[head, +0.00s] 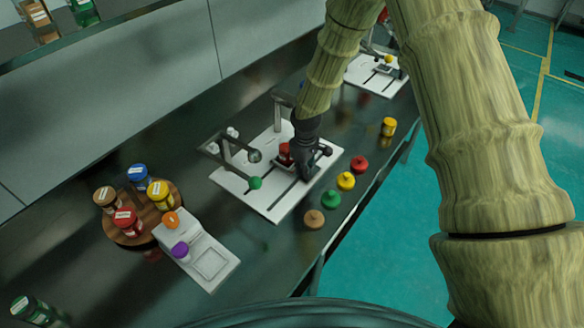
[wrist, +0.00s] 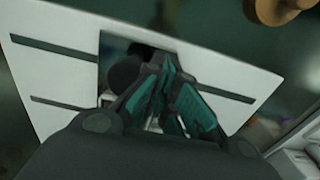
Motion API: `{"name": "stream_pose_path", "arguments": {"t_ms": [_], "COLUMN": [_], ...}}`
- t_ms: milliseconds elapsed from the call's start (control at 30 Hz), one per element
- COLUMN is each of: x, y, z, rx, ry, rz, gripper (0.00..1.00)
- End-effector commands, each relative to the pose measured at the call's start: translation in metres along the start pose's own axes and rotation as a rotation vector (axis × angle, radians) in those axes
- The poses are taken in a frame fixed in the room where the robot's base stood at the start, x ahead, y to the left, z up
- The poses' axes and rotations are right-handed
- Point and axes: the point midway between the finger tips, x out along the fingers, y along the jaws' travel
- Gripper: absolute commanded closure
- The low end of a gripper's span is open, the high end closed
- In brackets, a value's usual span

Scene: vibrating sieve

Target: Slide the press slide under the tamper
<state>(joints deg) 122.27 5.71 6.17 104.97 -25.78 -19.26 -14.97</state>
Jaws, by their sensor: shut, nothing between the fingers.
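The white press board (head: 262,196) with two dark slots stands mid-bench in the head view; its surface also shows in the wrist view (wrist: 60,82). The tamper appears to be the round metal disc (head: 254,156) on a post at the board's left. A red-labelled jar (head: 285,153) sits right of it, beside my gripper (head: 304,174), apparently on the press slide, which my gripper largely hides. In the wrist view a dark square area with a round dark part (wrist: 124,72), perhaps the slide, lies by my shut, empty fingers (wrist: 178,68). Contact cannot be told.
A round wooden stand (head: 122,236) with several jars and a white scale (head: 212,268) are at left. Another white board (head: 362,72) stands behind.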

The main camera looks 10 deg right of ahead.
Motion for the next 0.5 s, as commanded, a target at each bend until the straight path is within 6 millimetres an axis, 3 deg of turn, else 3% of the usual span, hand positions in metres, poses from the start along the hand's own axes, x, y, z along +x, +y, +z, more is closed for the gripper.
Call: {"name": "stream_pose_path", "arguments": {"t_ms": [500], "x": [0.0], "y": [0.024], "z": [0.0], "rx": [0.001], "ry": [0.0], "rz": [0.0], "gripper": [1.0]}}
